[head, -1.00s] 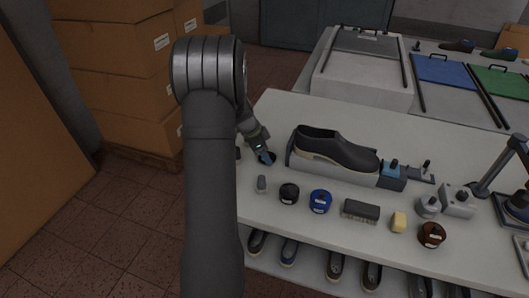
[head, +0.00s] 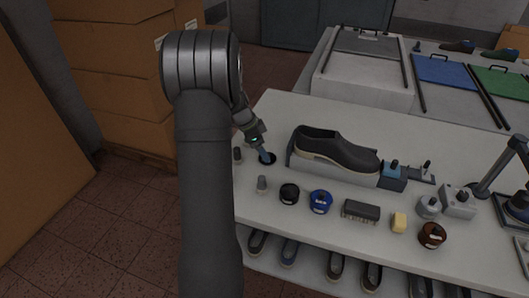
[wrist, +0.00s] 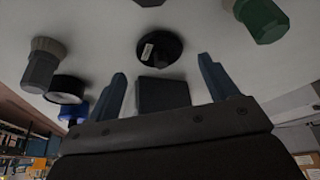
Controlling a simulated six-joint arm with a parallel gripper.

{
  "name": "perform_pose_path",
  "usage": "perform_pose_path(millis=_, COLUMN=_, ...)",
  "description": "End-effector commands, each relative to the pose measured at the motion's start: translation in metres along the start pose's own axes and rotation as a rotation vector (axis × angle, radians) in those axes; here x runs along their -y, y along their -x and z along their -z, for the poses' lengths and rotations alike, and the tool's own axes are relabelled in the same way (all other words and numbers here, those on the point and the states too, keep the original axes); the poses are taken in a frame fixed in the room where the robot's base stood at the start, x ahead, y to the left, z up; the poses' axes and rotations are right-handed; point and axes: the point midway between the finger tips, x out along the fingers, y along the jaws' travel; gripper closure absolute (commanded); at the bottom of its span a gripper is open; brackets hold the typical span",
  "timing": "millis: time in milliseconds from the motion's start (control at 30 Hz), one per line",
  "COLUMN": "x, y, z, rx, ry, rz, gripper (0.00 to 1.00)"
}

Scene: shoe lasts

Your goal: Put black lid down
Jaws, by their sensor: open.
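The black lid (head: 269,161) lies on the white table, left of the shoe on its stand. In the wrist view the lid (wrist: 160,48) is a round black disc with a raised middle and a small white label. My gripper (head: 265,155) is just above the lid in the head view, and its fingers partly cover it. In the wrist view my gripper's two blue fingers (wrist: 165,72) are spread apart with nothing held between them. The lid is beyond the fingertips, apart from them. A dark block shows between the fingers; I cannot tell what it is.
A dark shoe (head: 335,149) stands on a grey holder to the right. A black jar (head: 289,194), a blue jar (head: 321,201), a brush (head: 361,210) and a yellow block (head: 399,222) line the front. Grey pegs (head: 262,184) stand close to the lid. Cardboard boxes (head: 110,80) are at left.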

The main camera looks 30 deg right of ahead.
Motion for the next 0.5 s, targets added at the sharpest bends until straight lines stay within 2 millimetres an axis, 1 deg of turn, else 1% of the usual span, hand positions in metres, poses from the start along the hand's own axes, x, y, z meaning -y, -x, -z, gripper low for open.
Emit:
perform_pose_path(millis=33, x=0.001, y=0.013, z=0.000, rx=-0.001, ry=0.000, rz=0.006, gripper=0.21)
perform_pose_path(millis=200, x=0.001, y=0.050, z=0.000, rx=-0.001, ry=0.000, rz=0.005, gripper=0.21)
perform_pose_path(millis=333, x=0.001, y=0.070, z=0.000, rx=-0.001, ry=0.000, rz=0.003, gripper=0.21)
perform_pose_path(millis=400, x=0.001, y=0.078, z=0.000, rx=0.000, ry=-0.001, rz=0.002, gripper=0.21)
perform_pose_path(millis=500, x=0.001, y=0.084, z=0.000, rx=0.000, ry=0.000, rz=0.001, gripper=0.21)
